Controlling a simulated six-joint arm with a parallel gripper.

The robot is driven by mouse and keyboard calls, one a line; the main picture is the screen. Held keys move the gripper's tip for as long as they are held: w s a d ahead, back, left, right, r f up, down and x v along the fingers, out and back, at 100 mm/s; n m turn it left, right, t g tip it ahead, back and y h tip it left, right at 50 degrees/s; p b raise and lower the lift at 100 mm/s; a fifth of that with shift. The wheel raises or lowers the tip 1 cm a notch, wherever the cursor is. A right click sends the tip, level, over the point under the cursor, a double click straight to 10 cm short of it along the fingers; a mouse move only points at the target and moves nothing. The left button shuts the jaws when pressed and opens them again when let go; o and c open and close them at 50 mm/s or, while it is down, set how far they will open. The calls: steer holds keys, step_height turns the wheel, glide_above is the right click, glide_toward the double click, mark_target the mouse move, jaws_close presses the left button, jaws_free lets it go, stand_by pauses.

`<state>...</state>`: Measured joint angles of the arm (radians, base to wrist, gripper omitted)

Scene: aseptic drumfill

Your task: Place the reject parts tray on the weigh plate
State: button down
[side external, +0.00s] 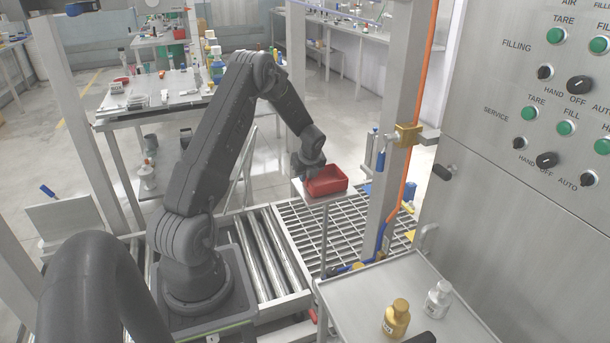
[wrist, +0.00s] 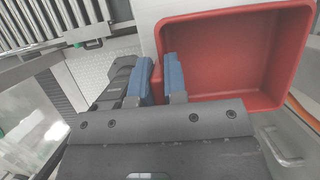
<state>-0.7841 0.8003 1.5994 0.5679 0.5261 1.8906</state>
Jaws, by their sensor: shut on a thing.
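The red reject parts tray (side external: 327,181) is an open, empty rectangular bin. It sits level at the pale weigh plate (side external: 308,199), a small plate on a thin post; whether its base fully touches the plate cannot be told. My gripper (side external: 311,170) is at the tray's left end in the side view. In the wrist view the blue-padded fingers of my gripper (wrist: 160,78) are on either side of the tray's near left wall, shut on it. The tray (wrist: 225,50) fills the upper right there, its floor bare.
A roller conveyor (side external: 262,255) and a grating (side external: 340,240) lie below. A steel post with an orange hose (side external: 408,130) stands close right of the tray, before a control cabinet (side external: 520,200). A side table (side external: 385,290) in front holds bottles.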

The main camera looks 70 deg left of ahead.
steer(key=shift+f, duration=0.1)
steer(key=c, duration=1.2)
jaws_free()
steer(key=shift+o, duration=0.2)
steer(key=d+r+n+t, duration=0.2)
steer(key=d+r+n, duration=0.3)
steer(key=d+r, duration=1.35)
steer(key=s+d+r+n+t+h, duration=0.1)
steer(key=s+d+r+n, duration=0.3)
steer(key=d, duration=0.7)
steer(key=s+d+r+n+t+h, duration=0.2)
steer(key=s+d+r+n+h, duration=0.1)
steer(key=s+d+n, duration=0.6)
steer(key=s+d+r, duration=0.1)
steer(key=s+d, duration=0.1)
steer(key=d, duration=0.1)
steer(key=shift+s+t+h, duration=0.3)
steer(key=shift+s, duration=0.05)
